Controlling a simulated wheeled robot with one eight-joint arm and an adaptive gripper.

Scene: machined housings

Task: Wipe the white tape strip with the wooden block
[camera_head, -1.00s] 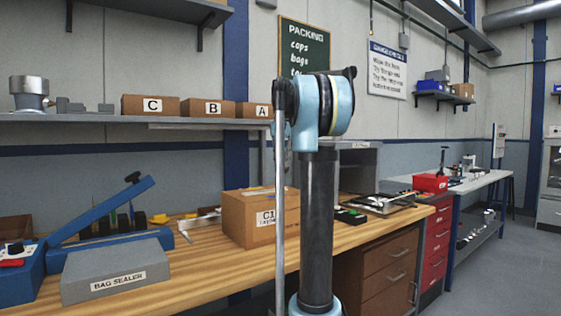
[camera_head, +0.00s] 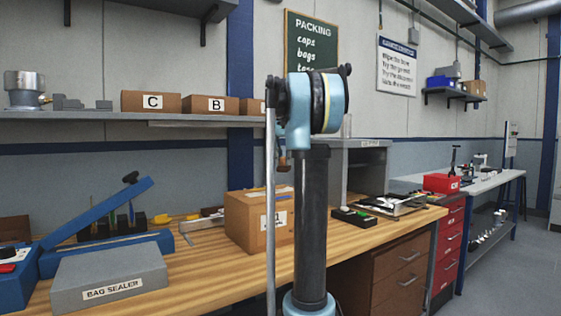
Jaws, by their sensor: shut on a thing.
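My arm stands upright in the middle of the view and hides most of what is behind it. A small part of my gripper (camera_head: 281,147) shows as a dark shape just left of the arm's upper link. A small brown piece, which looks like the wooden block (camera_head: 282,162), shows just below it, above the bench; my gripper is shut on it. Fingers and most of the block are hidden. A thin pale strip on top of the carton (camera_head: 243,222) may be the white tape strip (camera_head: 283,189), but it is too small to be sure.
The wooden bench (camera_head: 205,262) holds a bag sealer (camera_head: 110,275) at left and a dark tray of small parts (camera_head: 395,204) at right. A shelf (camera_head: 190,118) with lettered boxes runs above. A red bin (camera_head: 442,183) stands on the farther bench.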

